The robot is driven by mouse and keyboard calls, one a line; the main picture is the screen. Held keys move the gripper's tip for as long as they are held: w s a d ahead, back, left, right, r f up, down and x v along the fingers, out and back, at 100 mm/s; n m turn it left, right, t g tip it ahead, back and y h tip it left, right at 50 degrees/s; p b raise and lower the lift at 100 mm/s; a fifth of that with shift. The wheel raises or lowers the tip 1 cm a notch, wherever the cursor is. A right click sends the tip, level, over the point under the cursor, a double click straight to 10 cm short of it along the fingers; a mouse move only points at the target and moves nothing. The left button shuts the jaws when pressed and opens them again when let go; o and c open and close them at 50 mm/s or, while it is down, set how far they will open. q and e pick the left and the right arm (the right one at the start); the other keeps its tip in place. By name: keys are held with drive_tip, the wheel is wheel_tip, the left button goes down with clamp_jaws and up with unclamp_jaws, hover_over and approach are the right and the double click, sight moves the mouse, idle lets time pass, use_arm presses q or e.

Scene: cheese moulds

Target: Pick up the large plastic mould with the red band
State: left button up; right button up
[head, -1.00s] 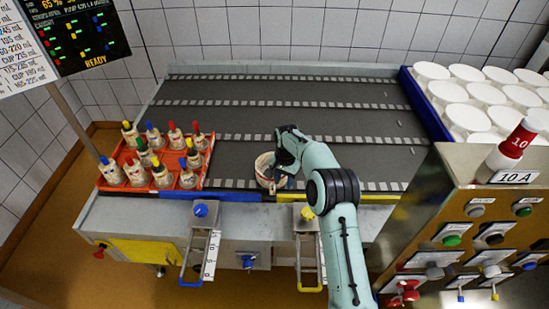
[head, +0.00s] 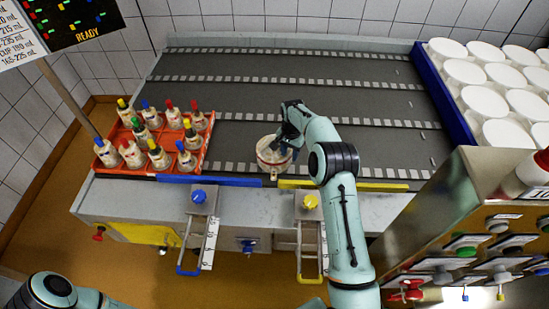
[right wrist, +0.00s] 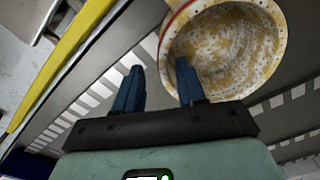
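The large plastic mould (head: 268,163) is a whitish, speckled round cup with a thin red band. It stands at the front edge of the dark conveyor bed, near the gap between the blue and yellow rails. In the right wrist view I look into its open mouth (right wrist: 228,48); the red band shows at its upper left side. The right finger overlaps the mould's near rim in view; contact cannot be told. In the head view the gripper (head: 287,146) partly hides the mould. My left gripper is out of view.
An orange tray (head: 208,140) of several bottles with coloured caps stands to the left. A blue-walled crate (head: 440,100) of white tubs is at the right, behind a steel control panel (head: 440,215). The conveyor bed (head: 270,65) behind the mould is clear.

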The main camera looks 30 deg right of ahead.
sight(274, 159)
drive_tip(key=shift+w+f, duration=0.2)
drive_tip(key=shift+f, duration=2.4)
drive_tip(key=shift+a, duration=0.1)
clamp_jaws()
